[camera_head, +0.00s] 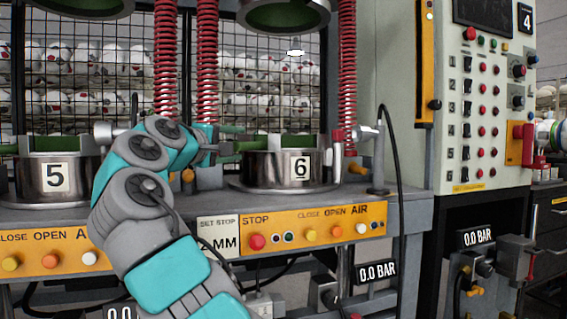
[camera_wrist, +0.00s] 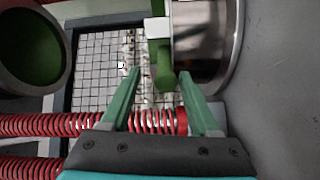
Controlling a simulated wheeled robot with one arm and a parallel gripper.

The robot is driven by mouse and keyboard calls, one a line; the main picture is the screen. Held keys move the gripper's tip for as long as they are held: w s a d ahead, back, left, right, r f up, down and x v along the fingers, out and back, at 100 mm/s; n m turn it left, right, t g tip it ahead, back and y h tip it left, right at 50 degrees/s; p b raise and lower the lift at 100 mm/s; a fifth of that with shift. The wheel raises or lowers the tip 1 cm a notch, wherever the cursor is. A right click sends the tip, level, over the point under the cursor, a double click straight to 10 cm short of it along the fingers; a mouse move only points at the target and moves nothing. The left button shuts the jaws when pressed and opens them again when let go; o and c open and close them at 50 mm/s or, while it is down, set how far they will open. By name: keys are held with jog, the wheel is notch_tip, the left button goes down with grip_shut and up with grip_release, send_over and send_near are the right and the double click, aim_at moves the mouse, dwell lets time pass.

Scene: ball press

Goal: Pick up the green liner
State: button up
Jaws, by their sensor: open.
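The green liner (camera_head: 272,143) shows as a green rim inside the silver mould pot marked 6 (camera_head: 300,170). In the wrist view, a green tab (camera_wrist: 159,55) that seems to belong to it sticks out beside the silver pot wall (camera_wrist: 205,40). My gripper (camera_wrist: 160,72) is open, with its two green fingers on either side of the tab's lower end. I cannot tell whether either finger touches it. In the head view, my gripper (camera_head: 236,139) is at the left side of pot 6, partly lost against the green parts there.
Pot 5 (camera_head: 56,178) stands to the left, behind my arm. An upper mould half (camera_head: 284,14) hangs above pot 6. A wire mesh (camera_head: 265,70) is behind. A button panel (camera_head: 310,228) runs along the front.

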aim_at(248, 146)
jog(key=shift+f+p+x, duration=0.2)
jog(key=shift+p+x, duration=0.1)
jog(key=shift+x, duration=1.15)
jog(key=shift+f+p+x, duration=0.15)
jog(key=shift+p+x, duration=0.1)
jog(key=shift+x, duration=1.25)
jog(key=shift+s, duration=0.1)
jog(key=shift+c, duration=0.2)
grip_shut()
